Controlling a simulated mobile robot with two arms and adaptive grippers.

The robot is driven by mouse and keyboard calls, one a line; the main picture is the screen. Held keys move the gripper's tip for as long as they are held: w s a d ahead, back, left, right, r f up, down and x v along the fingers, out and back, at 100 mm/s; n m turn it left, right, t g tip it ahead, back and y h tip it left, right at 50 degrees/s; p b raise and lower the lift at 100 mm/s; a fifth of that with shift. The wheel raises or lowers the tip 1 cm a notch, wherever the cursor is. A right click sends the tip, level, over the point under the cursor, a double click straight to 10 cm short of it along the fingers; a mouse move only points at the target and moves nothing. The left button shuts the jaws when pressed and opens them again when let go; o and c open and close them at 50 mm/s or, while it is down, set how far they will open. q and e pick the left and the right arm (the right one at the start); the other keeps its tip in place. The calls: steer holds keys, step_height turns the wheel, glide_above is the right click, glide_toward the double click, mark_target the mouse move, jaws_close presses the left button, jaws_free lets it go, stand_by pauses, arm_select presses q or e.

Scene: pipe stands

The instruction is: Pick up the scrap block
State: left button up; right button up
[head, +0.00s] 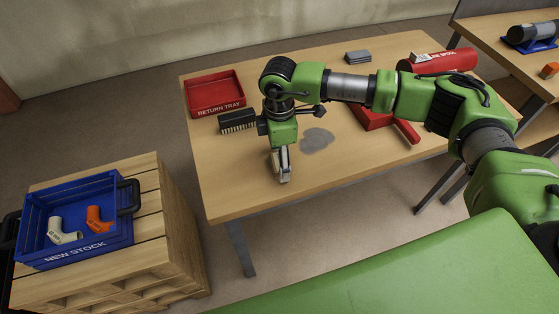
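My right gripper (283,178) points down at the front part of the wooden table (230,205), its fingertips at or just above the top. A small pale tan piece (275,161) shows beside its fingers and may be the scrap block. The fingers and their housing hide most of it. I cannot tell whether the fingers are closed on it. My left gripper is not in view.
A red return tray (243,108), a black brush (237,122), a grey stain (316,140), a red stand (375,119) and a grey stack (357,57) are on the table. A blue new stock crate (128,230) with pipe elbows stands on a pallet at left.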

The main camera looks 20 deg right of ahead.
steer(key=shift+f, duration=0.3)
steer(key=c, duration=1.1)
steer(key=shift+r, duration=0.15)
